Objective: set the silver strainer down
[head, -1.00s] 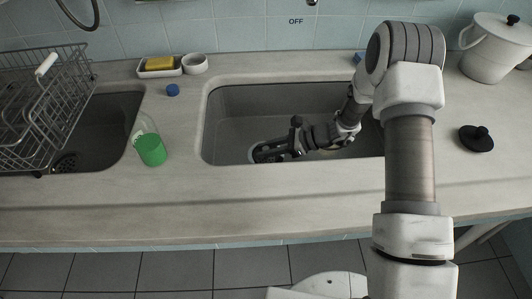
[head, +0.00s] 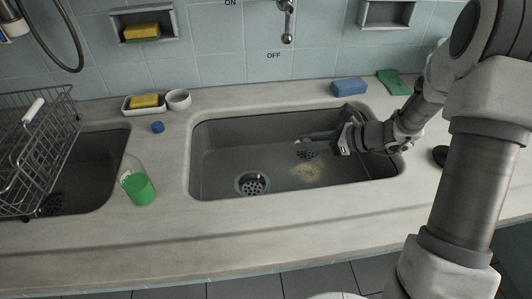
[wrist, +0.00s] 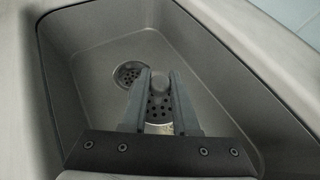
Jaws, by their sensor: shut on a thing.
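The silver strainer (head: 307,154) is a small perforated disc with a round knob, inside the right sink basin (head: 225,132). My gripper (head: 303,141) reaches into the basin from the right and is shut on the strainer's knob. In the wrist view the knob (wrist: 160,84) sits between the two fingertips, with the holed disc (wrist: 158,106) below it. The strainer is apart from the drain (head: 252,184), to its right and farther back. I cannot tell whether it touches the basin floor.
A yellowish patch of crumbs (head: 307,171) lies on the basin floor just in front of the strainer. A dish rack (head: 35,150) and a green-filled bottle (head: 138,187) stand to the left. A blue sponge (head: 349,87) and a green cloth (head: 393,83) lie behind the basin.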

